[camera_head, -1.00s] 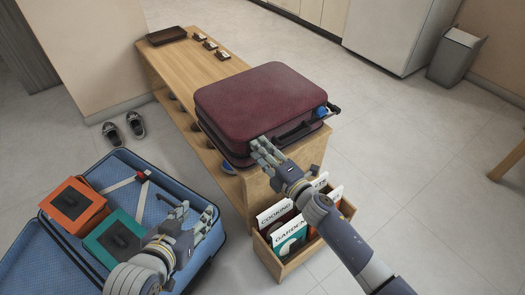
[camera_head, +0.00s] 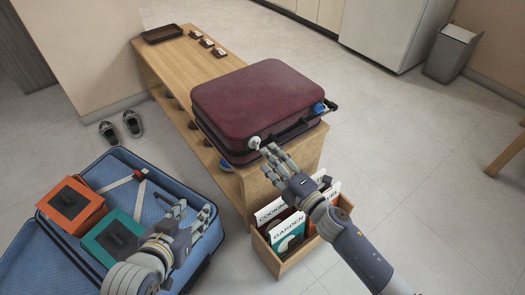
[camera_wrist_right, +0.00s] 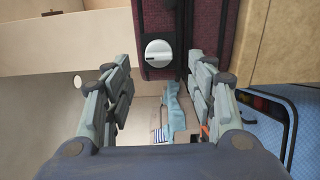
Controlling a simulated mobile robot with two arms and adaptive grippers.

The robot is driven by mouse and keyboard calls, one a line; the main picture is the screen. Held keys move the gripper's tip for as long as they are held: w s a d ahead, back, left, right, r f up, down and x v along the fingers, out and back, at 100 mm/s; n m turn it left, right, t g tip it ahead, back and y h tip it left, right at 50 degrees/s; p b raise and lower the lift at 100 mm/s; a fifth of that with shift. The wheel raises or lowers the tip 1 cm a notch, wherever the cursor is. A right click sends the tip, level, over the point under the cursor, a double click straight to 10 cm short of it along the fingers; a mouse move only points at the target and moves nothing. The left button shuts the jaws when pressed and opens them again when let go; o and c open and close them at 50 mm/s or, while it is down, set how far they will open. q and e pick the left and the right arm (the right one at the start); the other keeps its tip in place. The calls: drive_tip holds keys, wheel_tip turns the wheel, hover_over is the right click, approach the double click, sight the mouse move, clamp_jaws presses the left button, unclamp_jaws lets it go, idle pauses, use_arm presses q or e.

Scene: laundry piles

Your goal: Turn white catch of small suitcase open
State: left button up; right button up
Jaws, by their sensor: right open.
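The small maroon suitcase (camera_head: 258,98) lies flat on the wooden bench, its handle side towards me. Its white catch (camera_head: 254,142) shows on the near left of that side, and a blue catch (camera_head: 318,108) on the right. In the right wrist view the white catch (camera_wrist_right: 158,52) is a round knob with a slot that looks roughly horizontal, between and beyond the fingers. My right gripper (camera_head: 270,160) is open and empty, just in front of the white catch and apart from it. My left gripper (camera_head: 196,216) is over the open blue suitcase; its fingers look spread and empty.
The wooden bench (camera_head: 195,72) bears a tray (camera_head: 162,34) and small items at its far end. A book box (camera_head: 285,262) stands on the floor below my right arm. The open blue suitcase (camera_head: 150,180) holds an orange box (camera_head: 72,205) and a teal box (camera_head: 115,238).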

drive_tip(key=v, duration=0.6)
idle(0.4)
